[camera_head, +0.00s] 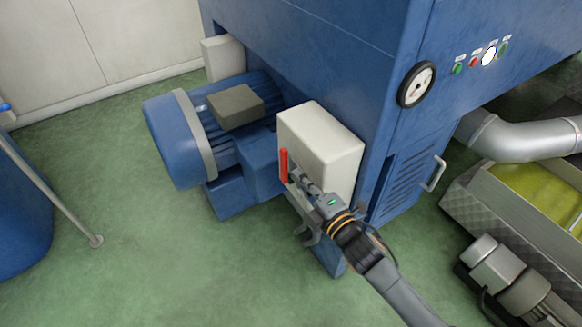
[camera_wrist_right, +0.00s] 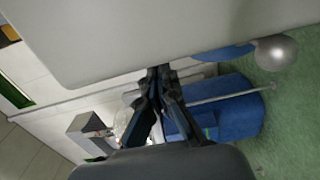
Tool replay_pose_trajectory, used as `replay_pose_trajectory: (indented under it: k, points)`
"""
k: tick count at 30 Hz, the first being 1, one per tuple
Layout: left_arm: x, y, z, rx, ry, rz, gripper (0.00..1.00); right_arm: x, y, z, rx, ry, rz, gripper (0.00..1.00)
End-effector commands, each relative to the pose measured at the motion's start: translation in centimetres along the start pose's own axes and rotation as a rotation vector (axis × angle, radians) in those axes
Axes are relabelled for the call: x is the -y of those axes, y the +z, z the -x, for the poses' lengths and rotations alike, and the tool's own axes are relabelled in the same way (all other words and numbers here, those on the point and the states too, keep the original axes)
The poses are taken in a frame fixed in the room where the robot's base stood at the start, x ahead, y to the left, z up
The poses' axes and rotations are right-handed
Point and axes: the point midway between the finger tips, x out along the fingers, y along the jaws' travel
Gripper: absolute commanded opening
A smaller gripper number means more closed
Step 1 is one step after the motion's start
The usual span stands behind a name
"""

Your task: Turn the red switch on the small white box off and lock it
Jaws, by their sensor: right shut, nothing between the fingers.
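The small white box (camera_head: 322,140) is fixed at the corner of the blue machine. Its red switch handle (camera_head: 284,166) stands upright on the box's left-hand face. My right gripper (camera_head: 292,176) is shut and empty, close to the lower part of the red handle; I cannot tell whether it touches. In the right wrist view a pale surface, probably the white box (camera_wrist_right: 190,35), fills the top, and the gripper's closed fingertips (camera_wrist_right: 160,78) reach its lower edge. The red handle is hidden there. I see no clear lock. My left gripper is out of view.
A blue motor (camera_head: 172,140) with a grey terminal box stands left of the white box. The blue machine (camera_head: 385,60) carries a gauge and buttons. A steel pipe (camera_head: 520,138) and trough are at right. Green floor is free at lower left, near a blue drum (camera_head: 20,220).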

Motion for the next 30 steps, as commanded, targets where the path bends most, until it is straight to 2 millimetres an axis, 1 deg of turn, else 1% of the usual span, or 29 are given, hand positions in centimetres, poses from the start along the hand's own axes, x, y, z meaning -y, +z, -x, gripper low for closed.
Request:
replay_pose_trajectory:
  k: [1, 3, 6, 10, 15, 24, 26, 29, 30]
  points:
    - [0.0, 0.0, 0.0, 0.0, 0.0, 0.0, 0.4, 0.1, 0.0, 1.3, 0.001, -0.002, 0.001, 0.0]
    - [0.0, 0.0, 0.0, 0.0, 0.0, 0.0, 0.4, 0.1, 0.0, 2.6, 0.0, -0.001, 0.001, 0.0]
    - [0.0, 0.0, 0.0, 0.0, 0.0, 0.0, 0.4, 0.1, 0.0, 4.3, 0.0, 0.0, -0.001, 0.0]
    - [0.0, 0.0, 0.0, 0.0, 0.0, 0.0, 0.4, 0.0, 0.0, 5.6, 0.0, 0.001, 0.0, 0.0]
    - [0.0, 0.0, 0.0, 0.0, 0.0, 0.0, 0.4, -0.1, 0.0, 6.1, 0.0, 0.002, 0.001, 0.0]
    - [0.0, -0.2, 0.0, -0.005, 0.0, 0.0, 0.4, 0.0, 0.0, 6.1, 0.0, 0.003, 0.001, 0.0]
    - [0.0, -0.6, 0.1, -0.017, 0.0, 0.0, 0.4, 0.1, 0.1, 6.1, 0.002, 0.003, 0.0, 0.0]
    - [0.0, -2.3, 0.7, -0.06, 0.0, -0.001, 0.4, 0.3, 0.3, 6.3, 0.007, 0.005, -0.001, 0.0]
    - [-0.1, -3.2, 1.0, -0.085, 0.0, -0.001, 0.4, 0.5, 0.4, 6.5, 0.01, 0.006, -0.001, 0.0]
